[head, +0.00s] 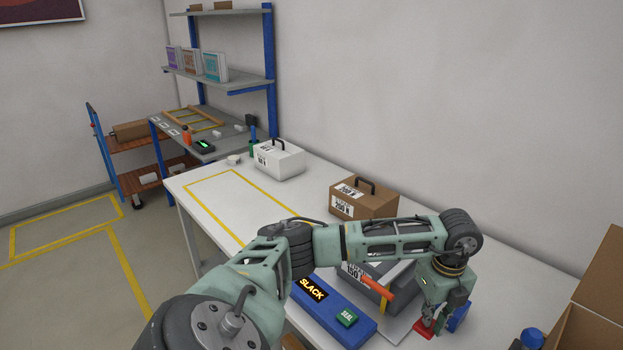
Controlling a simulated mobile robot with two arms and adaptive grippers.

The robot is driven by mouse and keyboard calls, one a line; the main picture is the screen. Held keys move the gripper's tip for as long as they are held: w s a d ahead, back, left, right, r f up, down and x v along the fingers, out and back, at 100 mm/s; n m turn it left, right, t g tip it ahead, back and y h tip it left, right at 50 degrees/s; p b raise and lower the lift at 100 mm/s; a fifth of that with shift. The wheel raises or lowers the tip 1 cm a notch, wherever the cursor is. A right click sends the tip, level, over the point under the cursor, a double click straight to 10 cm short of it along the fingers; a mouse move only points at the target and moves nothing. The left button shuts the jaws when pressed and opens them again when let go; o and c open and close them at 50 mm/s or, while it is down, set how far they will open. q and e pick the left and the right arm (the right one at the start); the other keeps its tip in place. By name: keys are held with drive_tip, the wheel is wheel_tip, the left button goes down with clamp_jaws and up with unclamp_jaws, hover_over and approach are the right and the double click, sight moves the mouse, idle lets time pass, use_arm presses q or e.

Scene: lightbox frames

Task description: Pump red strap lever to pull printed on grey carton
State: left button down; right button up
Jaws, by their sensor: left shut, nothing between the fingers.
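The grey carton (402,276) sits on the white table, partly behind my left arm; its label, partly covered, reads 150 N. An orange-red bar (378,287) slants in front of the carton; I cannot tell if it is the strap lever. A blue unit (330,308) in front shows SLACK on its display and has a green SEAL button (347,318). My left gripper (440,308) points down to the right of the carton, shut and empty. A red piece (424,328) shows at its fingertips; contact is unclear. My right gripper is out of view.
A brown carton (375,206) marked 200 N and a white carton (280,163) stand farther back on the table (205,182). An open cardboard box (592,325) is at the lower right. The yellow-outlined table area at the left is clear.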

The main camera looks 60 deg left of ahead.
use_arm(q)
drive_tip(key=shift+f+b, duration=1.25)
drive_tip(key=shift+f, duration=0.7)
drive_tip(key=shift+r, duration=0.1)
drive_tip(key=shift+r+p, duration=2.5)
drive_tip(key=shift+r, duration=0.9)
drive_tip(key=shift+f, duration=0.1)
drive_tip(key=shift+f+b, duration=2.55)
drive_tip(key=shift+f, duration=0.9)
drive_tip(key=shift+r+p, duration=2.5)
drive_tip(key=shift+r, duration=1.05)
